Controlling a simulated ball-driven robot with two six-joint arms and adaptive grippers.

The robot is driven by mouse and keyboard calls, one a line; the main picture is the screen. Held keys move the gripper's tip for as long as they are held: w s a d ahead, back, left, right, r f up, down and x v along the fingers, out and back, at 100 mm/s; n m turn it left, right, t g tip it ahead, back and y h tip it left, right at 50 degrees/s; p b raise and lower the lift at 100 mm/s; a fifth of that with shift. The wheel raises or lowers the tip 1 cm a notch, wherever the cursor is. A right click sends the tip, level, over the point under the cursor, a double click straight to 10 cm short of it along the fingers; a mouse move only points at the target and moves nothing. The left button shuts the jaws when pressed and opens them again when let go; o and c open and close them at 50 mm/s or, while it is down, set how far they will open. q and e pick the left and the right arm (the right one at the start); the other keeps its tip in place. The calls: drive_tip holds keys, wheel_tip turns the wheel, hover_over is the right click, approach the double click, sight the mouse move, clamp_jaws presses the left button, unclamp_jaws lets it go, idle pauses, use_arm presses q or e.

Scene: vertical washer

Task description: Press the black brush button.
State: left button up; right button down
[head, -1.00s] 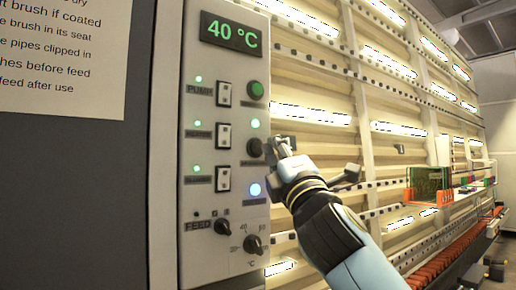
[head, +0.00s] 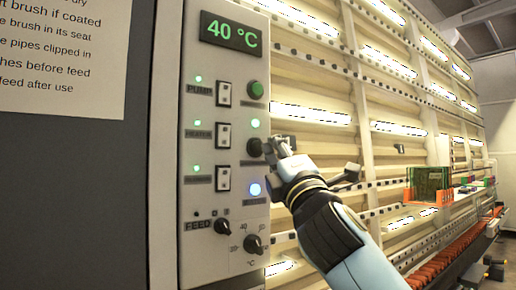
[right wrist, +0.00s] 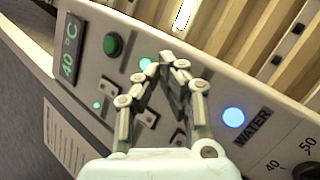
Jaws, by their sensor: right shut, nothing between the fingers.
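The black button (head: 254,147) is the middle one in the right-hand column of the control panel (head: 198,262). A lit pale green lamp (head: 254,123) sits just above it, and its label is too blurred to read. My right gripper (head: 278,146) is shut and empty, with its fingertips at the right edge of the black button. I cannot tell whether they touch it. In the right wrist view the shut fingertips (right wrist: 167,60) point at the panel and hide the black button. My left gripper is not in view.
A green button (head: 256,90) is above and a lit blue button (head: 255,190) below. Rocker switches (head: 223,135) stand to the left, and knobs (head: 253,243) are lower down. A display (head: 230,32) reads 40 °C. An orange rack with green boards (head: 430,182) is at the right.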

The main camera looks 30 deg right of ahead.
drive_tip(key=shift+w, duration=0.1)
idle(0.3)
drive_tip(key=shift+w, duration=0.35)
drive_tip(key=shift+w, duration=0.4)
idle(0.6)
drive_tip(key=shift+s, duration=0.85)
drive_tip(key=shift+s+d, duration=0.2)
drive_tip(key=shift+s, duration=2.3)
